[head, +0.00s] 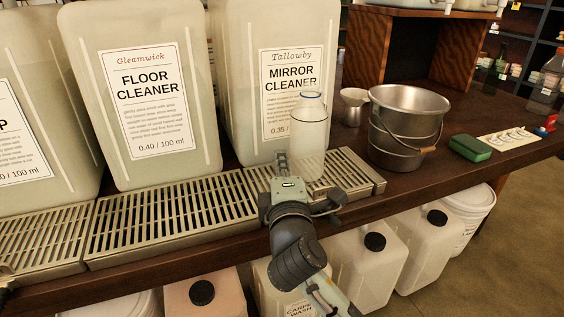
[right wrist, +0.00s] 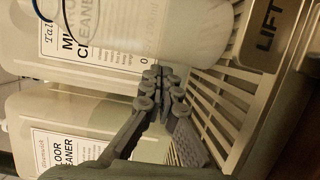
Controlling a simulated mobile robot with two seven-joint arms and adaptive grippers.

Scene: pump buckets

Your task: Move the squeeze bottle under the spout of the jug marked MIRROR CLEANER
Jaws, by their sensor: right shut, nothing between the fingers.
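The squeeze bottle (head: 308,137) is translucent white with a dark blue ring near its top. It stands upright on the slatted drip tray (head: 350,166), in front of the jug marked MIRROR CLEANER (head: 239,74), overlapping the right part of its label. In the right wrist view the bottle (right wrist: 190,32) fills the top, with the jug (right wrist: 25,55) behind it. The jug's spout cannot be made out. My right gripper (head: 298,172) is low at the bottle's near left side. Its fingertips (right wrist: 162,78) are together and empty, close beside the bottle; contact is unclear.
The FLOOR CLEANER jug (head: 200,100) stands to the left. White canisters (head: 425,245) sit below the shelf. Bare wood lies in front of the bucket.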

